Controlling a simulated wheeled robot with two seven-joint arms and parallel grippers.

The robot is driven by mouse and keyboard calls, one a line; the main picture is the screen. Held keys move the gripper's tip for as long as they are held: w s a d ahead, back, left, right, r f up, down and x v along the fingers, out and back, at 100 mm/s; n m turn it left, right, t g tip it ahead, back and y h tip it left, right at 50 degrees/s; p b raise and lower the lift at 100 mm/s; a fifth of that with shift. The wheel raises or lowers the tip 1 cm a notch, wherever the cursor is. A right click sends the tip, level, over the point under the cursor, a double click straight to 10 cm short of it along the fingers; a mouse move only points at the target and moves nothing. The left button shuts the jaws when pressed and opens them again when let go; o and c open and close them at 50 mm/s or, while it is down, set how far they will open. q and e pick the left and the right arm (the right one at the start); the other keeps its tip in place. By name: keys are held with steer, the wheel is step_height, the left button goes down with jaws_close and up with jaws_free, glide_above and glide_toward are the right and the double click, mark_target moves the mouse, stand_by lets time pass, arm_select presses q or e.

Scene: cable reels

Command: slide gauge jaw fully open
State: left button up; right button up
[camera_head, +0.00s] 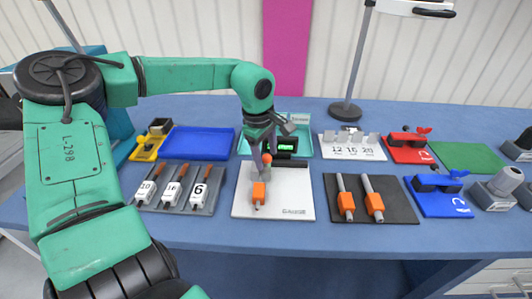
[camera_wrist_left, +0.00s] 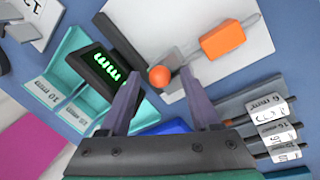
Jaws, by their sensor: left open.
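The gauge has a black readout with green digits (camera_head: 288,146), standing at the back edge of a white board marked GAUGE (camera_head: 295,205). The readout also shows in the left wrist view (camera_wrist_left: 108,68). An orange ball knob (camera_wrist_left: 160,76) sits on a grey piece beside it, apparently the jaw; the fingers partly cover this area in the head view. An orange block on a grey rod (camera_head: 259,192) lies on the board, its rod reaching towards the grey piece. My left gripper (camera_head: 264,152) is open, pointing down, fingers either side of the knob; contact cannot be told.
A rack of tagged, brown-handled tools (camera_head: 180,188) lies left of the board. A dark mat (camera_head: 393,210) with two orange-handled rods lies right. A blue tray (camera_head: 198,142) and a teal tray (camera_head: 303,131) are behind. The table's front strip is clear.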

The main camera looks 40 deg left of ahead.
arm_select(q)
jaws_close()
steer(key=shift+r, duration=0.1)
stand_by(1.2)
